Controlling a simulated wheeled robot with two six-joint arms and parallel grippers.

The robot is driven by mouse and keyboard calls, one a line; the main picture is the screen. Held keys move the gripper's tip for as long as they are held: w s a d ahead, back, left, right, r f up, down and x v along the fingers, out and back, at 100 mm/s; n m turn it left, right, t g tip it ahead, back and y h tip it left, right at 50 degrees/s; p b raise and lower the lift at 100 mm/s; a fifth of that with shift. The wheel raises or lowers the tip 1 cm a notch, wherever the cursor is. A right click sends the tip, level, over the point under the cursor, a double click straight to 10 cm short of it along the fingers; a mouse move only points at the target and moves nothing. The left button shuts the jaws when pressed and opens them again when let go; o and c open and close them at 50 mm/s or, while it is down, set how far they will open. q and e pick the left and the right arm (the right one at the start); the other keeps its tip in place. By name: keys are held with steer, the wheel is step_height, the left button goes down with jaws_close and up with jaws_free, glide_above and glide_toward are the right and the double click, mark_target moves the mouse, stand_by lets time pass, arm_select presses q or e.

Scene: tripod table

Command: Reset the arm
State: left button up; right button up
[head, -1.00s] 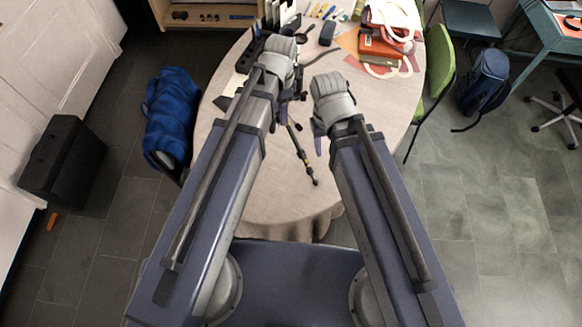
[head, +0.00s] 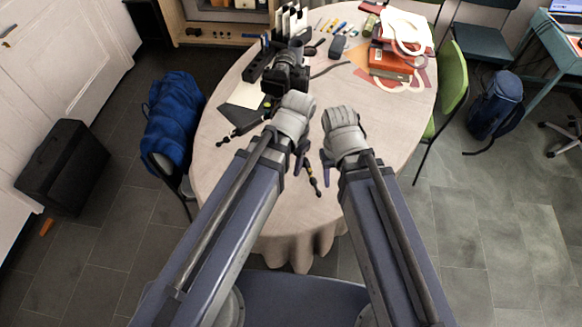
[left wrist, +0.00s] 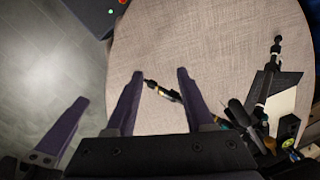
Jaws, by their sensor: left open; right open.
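My left gripper (head: 300,161) is over the near half of the round table (head: 245,205), mostly hidden behind its own wrist in the head view. In the left wrist view its two purple fingers (left wrist: 160,76) stand apart with nothing between them but tablecloth and a thin tripod leg (left wrist: 165,92) beyond. My right gripper (head: 326,158) is beside it, open; its purple finger shows and no object is seen in it. A black camera on a tripod (head: 284,74) stands on the table beyond the left gripper, its legs partly hidden by my left arm.
A white sheet (head: 246,95) lies left of the tripod. Red boxes and a white bag (head: 403,30) are at the back right, with pens (head: 330,24) at the back. A blue bag (head: 172,120) and a green chair (head: 452,85) flank the table. The near right tabletop is clear.

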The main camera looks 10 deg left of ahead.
stand_by(0.3)
arm_select(q)
steer(key=s+n, duration=0.1)
steer(key=s+d+n, duration=0.1)
steer(key=s, duration=0.1)
steer(key=shift+n, duration=0.4)
